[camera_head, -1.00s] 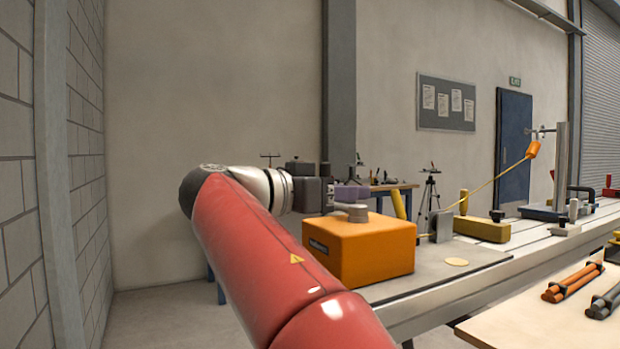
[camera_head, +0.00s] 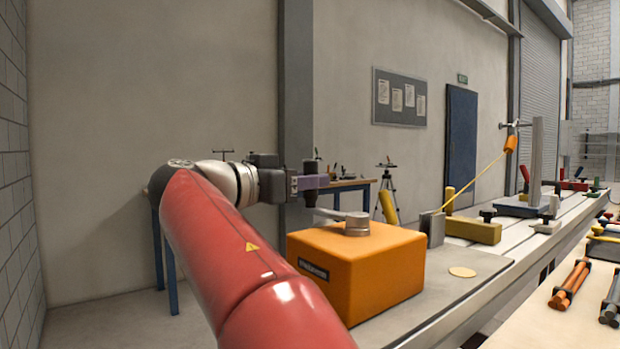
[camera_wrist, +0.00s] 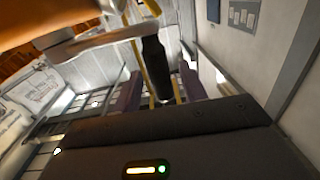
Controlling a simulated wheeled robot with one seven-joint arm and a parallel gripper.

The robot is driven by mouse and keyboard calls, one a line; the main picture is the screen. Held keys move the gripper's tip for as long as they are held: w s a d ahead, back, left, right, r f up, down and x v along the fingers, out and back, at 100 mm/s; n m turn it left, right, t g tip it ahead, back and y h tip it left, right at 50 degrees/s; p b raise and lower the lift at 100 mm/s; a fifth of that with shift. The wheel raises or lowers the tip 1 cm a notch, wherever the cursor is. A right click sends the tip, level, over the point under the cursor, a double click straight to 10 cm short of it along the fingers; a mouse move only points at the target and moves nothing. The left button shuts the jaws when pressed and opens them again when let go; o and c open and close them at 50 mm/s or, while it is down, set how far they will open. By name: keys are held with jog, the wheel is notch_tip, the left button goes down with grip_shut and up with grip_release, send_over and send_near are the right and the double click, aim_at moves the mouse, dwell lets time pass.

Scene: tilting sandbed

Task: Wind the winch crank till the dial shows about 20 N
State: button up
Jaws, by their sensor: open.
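The winch is an orange box (camera_head: 355,275) with a silver hub on top. Its grey crank arm (camera_head: 335,214) reaches left from the hub. The black crank handle (camera_wrist: 154,68) stands between the two purple fingers of my gripper (camera_head: 318,182) in the wrist view, with gaps on both sides. My gripper is open, left of the hub and above the box's left edge. The crank arm also shows in the wrist view (camera_wrist: 98,43). A yellow rope (camera_head: 478,183) runs up from a grey block to a hanging orange piece (camera_head: 511,144). No dial reading can be made out.
The winch stands on a grey bench (camera_head: 415,300) with a cream disc (camera_head: 462,272) at its right. A yellow block (camera_head: 472,230) and a grey upright post (camera_head: 536,160) stand farther back. Orange rods (camera_head: 569,285) lie on a pale table at right.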

jog(key=shift+x, duration=0.9)
grip_shut()
